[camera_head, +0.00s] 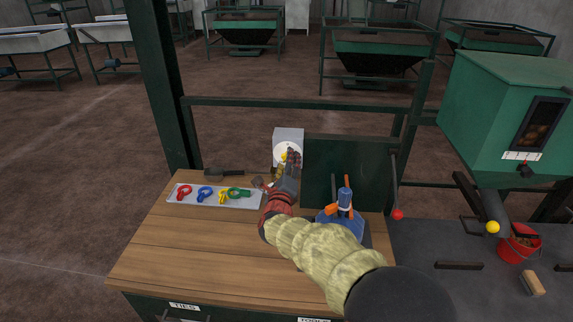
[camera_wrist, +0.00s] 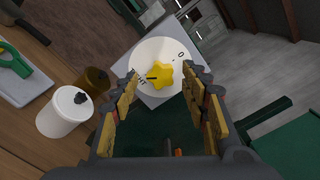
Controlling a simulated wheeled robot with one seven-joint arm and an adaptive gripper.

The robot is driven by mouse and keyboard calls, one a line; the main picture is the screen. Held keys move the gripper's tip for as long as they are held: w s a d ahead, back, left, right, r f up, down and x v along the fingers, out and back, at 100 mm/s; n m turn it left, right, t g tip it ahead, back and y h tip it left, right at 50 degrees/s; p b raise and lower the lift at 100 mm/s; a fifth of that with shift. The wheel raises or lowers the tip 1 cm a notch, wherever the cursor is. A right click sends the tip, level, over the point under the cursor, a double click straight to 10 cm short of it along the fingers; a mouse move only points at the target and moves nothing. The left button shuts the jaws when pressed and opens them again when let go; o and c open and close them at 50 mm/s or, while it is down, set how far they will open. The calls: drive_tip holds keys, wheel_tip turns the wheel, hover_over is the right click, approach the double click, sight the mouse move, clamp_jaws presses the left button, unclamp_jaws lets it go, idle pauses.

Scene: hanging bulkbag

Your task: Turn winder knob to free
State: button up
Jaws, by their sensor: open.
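The winder knob (camera_wrist: 160,75) is a yellow star-shaped knob on a round white dial, with a dark pointer mark on its left side. The dial (camera_wrist: 174,52) carries dark markings, partly unreadable, and sits on a grey-white box (camera_head: 288,135). In the head view the knob is mostly hidden behind my gripper (camera_head: 291,158). My gripper also shows in the wrist view (camera_wrist: 160,105), with its padded fingers open. The knob lies between and just beyond the fingertips, and no clear contact shows.
A white lidded pot (camera_wrist: 66,112) and a brown container (camera_wrist: 94,80) stand beside the box. A tray (camera_head: 250,202) holds several coloured clips on the wooden bench (camera_head: 160,250). A blue device with orange parts (camera_head: 344,208) stands right of my gripper, before a green panel (camera_head: 335,165).

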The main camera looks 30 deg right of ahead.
drive_tip(key=shift+w+d, duration=0.15)
drive_tip(key=shift+w, duration=0.1)
drive_tip(key=shift+c, duration=0.6)
drive_tip(key=c, duration=1)
drive_tip(key=shift+c, duration=0.2)
